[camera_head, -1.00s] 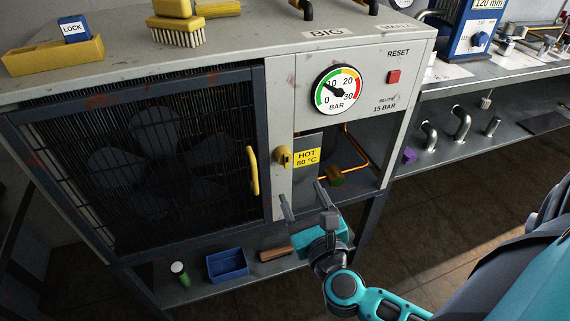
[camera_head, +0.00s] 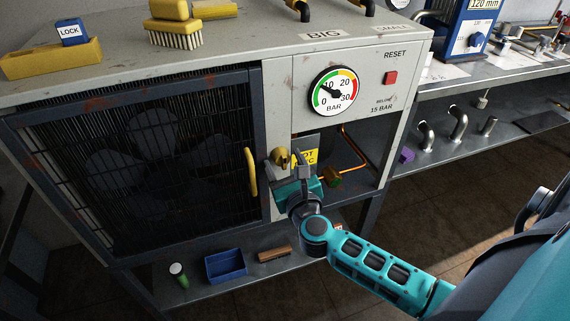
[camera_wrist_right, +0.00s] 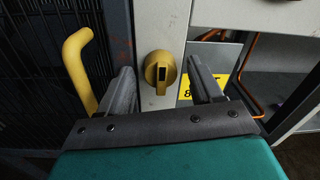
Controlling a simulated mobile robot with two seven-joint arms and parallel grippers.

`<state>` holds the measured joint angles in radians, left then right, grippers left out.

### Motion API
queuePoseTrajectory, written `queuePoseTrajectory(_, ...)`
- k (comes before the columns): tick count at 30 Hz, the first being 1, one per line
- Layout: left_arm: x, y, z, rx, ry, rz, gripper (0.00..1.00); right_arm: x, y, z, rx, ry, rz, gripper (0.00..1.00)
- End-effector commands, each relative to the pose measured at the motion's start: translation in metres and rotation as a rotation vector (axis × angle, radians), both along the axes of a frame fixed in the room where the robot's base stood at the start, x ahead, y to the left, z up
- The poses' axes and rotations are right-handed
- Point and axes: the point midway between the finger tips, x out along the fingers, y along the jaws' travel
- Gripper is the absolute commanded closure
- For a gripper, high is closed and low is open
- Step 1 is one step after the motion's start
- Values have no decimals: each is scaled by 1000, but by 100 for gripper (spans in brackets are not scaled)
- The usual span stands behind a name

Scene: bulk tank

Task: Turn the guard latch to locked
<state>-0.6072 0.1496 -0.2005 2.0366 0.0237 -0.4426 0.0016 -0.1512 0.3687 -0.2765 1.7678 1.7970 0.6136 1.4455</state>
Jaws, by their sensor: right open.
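The guard latch is a yellow round knob (camera_head: 281,157) on the grey-white post between the mesh guard door and the gauge panel. In the right wrist view the latch (camera_wrist_right: 160,72) shows its raised grip bar standing roughly upright. My right gripper (camera_head: 289,165) is open just in front of the latch. In the right wrist view its two fingers (camera_wrist_right: 162,85) lie left and right of the knob, with gaps on both sides. The guard door (camera_head: 140,165) with its yellow handle (camera_head: 251,173) is closed beside the post. My left gripper is not in view.
A yellow "HOT 80 °C" sign (camera_head: 307,156) is partly hidden behind my right gripper. An orange pipe (camera_head: 353,150) runs right of it. A pressure gauge (camera_head: 335,92) and red reset button (camera_head: 390,78) sit above. A blue bin (camera_head: 226,266) stands on the shelf below.

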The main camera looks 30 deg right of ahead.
Motion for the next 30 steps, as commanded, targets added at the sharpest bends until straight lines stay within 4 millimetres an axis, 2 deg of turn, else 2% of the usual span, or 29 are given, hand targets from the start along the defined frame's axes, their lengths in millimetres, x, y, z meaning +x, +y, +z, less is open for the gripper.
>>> queuePoseTrajectory(2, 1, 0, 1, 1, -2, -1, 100, 0, 0, 0, 0, 0, 0, 41)
queuePoseTrajectory(18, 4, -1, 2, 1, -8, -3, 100, 0, 0, 0, 0, 0, 0, 91)
queuePoseTrajectory(30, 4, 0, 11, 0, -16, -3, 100, -1, 0, 1, -86, 23, -1, 91)
